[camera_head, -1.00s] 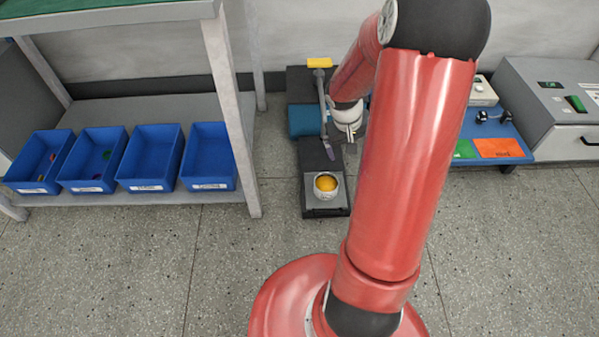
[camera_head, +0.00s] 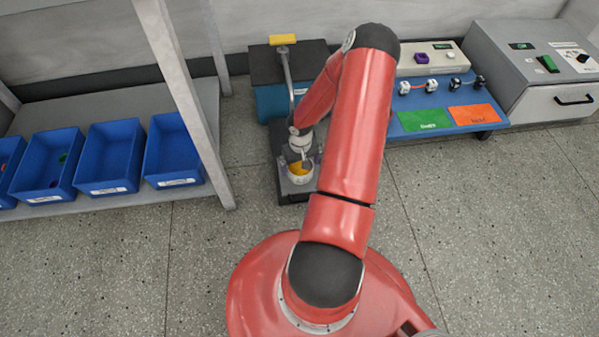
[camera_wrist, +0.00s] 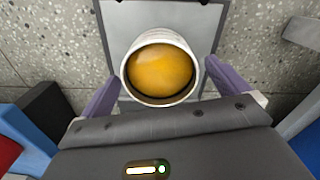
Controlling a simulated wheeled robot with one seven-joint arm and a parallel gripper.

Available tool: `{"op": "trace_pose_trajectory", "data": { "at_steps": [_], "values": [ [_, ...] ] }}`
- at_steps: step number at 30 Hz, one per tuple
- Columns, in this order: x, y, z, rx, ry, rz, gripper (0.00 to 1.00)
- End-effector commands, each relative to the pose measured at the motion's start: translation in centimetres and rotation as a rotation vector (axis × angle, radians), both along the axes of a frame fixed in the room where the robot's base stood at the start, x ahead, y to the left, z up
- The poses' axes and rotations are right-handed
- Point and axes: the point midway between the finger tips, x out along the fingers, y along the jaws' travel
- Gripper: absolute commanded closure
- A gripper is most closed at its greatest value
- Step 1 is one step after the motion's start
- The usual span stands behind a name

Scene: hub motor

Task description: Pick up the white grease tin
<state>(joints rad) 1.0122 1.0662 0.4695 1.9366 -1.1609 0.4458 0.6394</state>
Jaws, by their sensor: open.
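The white grease tin (camera_wrist: 161,72) is a round, open-topped white tin with yellow-orange grease in it. In the wrist view it stands between the two purple fingers of my gripper (camera_wrist: 160,88), with a gap showing on each side. In the head view the tin (camera_head: 299,178) stands on the front of a dark stand (camera_head: 287,199), and my gripper (camera_head: 300,160) is right above it, partly hiding it. My gripper is open, and nothing is held.
A lever with a yellow handle (camera_head: 284,39) rises behind the tin, close to my wrist. A grey shelf (camera_head: 215,190) with blue bins (camera_head: 108,157) stands at left. A blue bench (camera_head: 492,126) with green and orange mats stands at right. The floor in front is clear.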

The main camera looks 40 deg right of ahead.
Motion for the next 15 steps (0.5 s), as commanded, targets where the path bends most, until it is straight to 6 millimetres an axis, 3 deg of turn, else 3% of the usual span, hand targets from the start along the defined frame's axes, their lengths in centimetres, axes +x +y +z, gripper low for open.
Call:
{"op": "trace_pose_trajectory", "data": {
  "at_steps": [1, 6, 14, 15],
  "values": [
    [0.0, -0.1, -1.2, 0.002, 0.001, -0.001, 0.00],
    [0.0, 0.0, -2.8, 0.000, 0.001, 0.000, 0.00],
    [0.0, -0.1, -2.8, -0.001, 0.001, 0.000, 0.00],
    [0.0, -0.1, -2.8, -0.001, 0.001, 0.001, 0.05]
  ]
}}
